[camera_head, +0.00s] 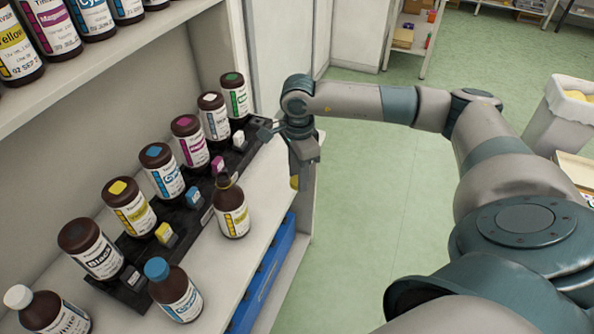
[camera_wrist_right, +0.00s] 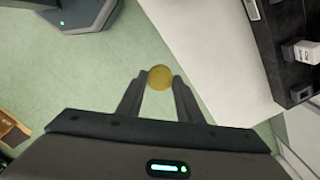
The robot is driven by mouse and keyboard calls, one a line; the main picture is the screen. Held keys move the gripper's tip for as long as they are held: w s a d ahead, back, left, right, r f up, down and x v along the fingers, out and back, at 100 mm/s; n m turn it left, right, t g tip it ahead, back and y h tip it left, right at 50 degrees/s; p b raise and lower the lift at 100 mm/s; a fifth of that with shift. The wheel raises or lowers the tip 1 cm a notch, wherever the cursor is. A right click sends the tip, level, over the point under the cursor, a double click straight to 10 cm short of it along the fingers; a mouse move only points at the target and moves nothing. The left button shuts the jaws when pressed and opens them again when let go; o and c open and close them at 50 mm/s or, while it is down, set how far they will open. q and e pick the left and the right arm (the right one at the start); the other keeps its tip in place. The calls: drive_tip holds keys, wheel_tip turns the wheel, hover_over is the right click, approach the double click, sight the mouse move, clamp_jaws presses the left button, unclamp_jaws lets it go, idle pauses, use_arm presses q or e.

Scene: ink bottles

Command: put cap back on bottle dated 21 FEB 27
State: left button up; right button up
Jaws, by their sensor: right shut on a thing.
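My right gripper (camera_head: 299,172) is shut on a yellow cap (camera_head: 294,183) and holds it out past the shelf's front edge, over the floor. In the right wrist view the cap (camera_wrist_right: 159,77) sits between the two fingertips. An uncapped brown bottle with a yellow-and-white label (camera_head: 232,212) stands upright on the shelf, left of and below the gripper, in front of the rack. Its neck is dark and bare. The date on its label is too small to read. My left gripper is not in view.
A black rack (camera_head: 190,220) holds several capped brown bottles along the back. A blue-capped bottle (camera_head: 174,291) and a white-capped bottle (camera_head: 48,312) stand at the front left. A blue tray (camera_head: 268,275) lies below the shelf edge. More bottles stand on the upper shelf (camera_head: 120,60).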

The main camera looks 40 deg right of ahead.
use_arm(q)
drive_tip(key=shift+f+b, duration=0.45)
drive_tip(key=shift+b, duration=0.05)
use_arm(e)
drive_tip(key=s+a+r+n, duration=0.3)
drive_tip(key=a+n, duration=0.5)
drive_tip(key=n, duration=0.2)
drive_tip(key=s+a+r+n, duration=0.3)
drive_tip(key=a+r+n, duration=0.1)
drive_tip(key=a+n, duration=0.4)
drive_tip(key=n, duration=0.2)
drive_tip(key=shift+s+a+r+n, duration=0.2)
drive_tip(key=shift+s+a+n, duration=0.1)
drive_tip(key=shift+s+a, duration=0.1)
drive_tip(key=shift+d, duration=0.1)
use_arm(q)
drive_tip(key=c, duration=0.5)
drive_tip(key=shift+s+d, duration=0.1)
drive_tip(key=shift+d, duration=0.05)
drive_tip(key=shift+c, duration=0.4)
